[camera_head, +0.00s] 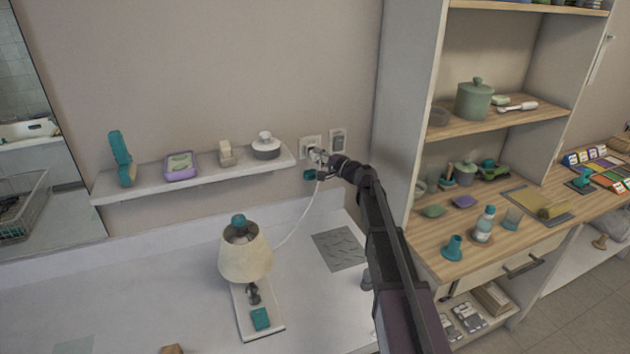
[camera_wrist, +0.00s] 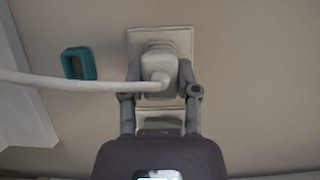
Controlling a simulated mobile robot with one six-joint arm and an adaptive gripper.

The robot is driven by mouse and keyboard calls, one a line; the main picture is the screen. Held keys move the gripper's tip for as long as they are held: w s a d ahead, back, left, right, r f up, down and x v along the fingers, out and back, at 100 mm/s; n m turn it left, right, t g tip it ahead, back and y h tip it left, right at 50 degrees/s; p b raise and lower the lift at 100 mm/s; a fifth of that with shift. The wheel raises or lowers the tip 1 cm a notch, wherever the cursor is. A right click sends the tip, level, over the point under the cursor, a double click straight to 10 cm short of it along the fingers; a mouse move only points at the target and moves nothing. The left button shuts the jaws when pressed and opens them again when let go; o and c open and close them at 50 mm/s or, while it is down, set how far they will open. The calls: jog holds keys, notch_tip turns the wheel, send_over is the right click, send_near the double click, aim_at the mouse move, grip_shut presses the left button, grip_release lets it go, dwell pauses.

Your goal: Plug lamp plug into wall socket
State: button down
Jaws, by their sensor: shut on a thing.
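The white lamp plug (camera_wrist: 157,72) sits between the two fingers of my gripper (camera_wrist: 160,88), which is shut on it. In the wrist view the plug is in front of the wall socket plate (camera_wrist: 182,40), facing it; I cannot tell whether its pins are in. In the head view my gripper (camera_head: 318,157) is at the socket plate (camera_head: 306,142) and hides part of it. The white cord (camera_head: 306,214) runs down from the plug to the lamp (camera_head: 245,257) on the counter. The cord (camera_wrist: 70,82) leaves to the left in the wrist view.
A second wall plate (camera_head: 338,138) is right of the socket. A small teal item (camera_head: 310,175) is on the wall just below. The wall shelf (camera_head: 195,183) with several bathroom items ends close to the left. A tall shelf unit (camera_head: 405,110) stands to the right.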

jog(key=shift+w+a, duration=0.15)
jog(key=shift+w, duration=0.4)
jog(key=shift+w+a, duration=0.15)
jog(key=shift+w, duration=0.35)
dwell(0.6)
jog(key=shift+c, duration=1.3)
grip_release()
jog(key=shift+v, duration=1.5)
jog(key=shift+s+d, duration=0.45)
jog(key=shift+s, duration=0.05)
jog(key=shift+s+d, duration=0.45)
jog(key=shift+s, duration=0.05)
jog(key=shift+s+d, duration=0.5)
jog(key=shift+s+d, duration=0.35)
jog(key=shift+s, duration=0.05)
jog(key=v, duration=1.2)
